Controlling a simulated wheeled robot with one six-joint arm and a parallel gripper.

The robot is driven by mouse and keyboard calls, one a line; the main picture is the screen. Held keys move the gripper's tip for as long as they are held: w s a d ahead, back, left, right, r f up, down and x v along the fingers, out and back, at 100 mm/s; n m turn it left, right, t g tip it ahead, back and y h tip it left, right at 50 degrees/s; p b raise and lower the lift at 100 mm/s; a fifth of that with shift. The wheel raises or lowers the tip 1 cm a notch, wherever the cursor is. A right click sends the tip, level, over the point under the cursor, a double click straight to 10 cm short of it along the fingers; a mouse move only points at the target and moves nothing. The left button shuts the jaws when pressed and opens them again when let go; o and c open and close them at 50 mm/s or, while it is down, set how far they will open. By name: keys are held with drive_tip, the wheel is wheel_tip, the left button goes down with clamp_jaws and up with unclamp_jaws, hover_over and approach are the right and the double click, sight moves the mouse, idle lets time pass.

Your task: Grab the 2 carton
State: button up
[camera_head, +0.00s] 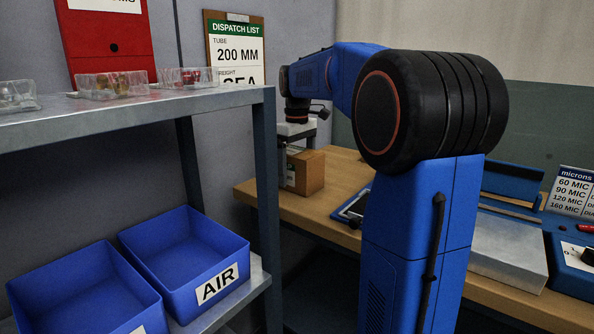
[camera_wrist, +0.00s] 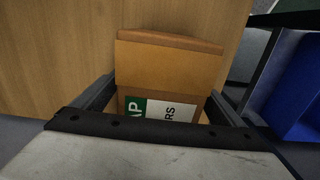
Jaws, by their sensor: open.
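In the wrist view the carton (camera_wrist: 168,68) shows a green and white label with partly hidden lettering, "AP" and "RS". My gripper (camera_wrist: 160,108) is open, with one finger on each side of the carton's near part. I cannot tell whether the fingers touch it. No number 2 is readable on the carton.
A metal shelf (camera_head: 130,112) at the left holds clear trays above and blue bins (camera_head: 182,258) below, one marked AIR. A dispatch list (camera_head: 236,50) hangs behind.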

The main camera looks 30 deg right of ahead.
drive_tip(key=shift+f, duration=0.6)
drive_tip(key=c, duration=1.8)
drive_tip(key=shift+r, duration=0.1)
drive_tip(key=shift+c, duration=0.2)
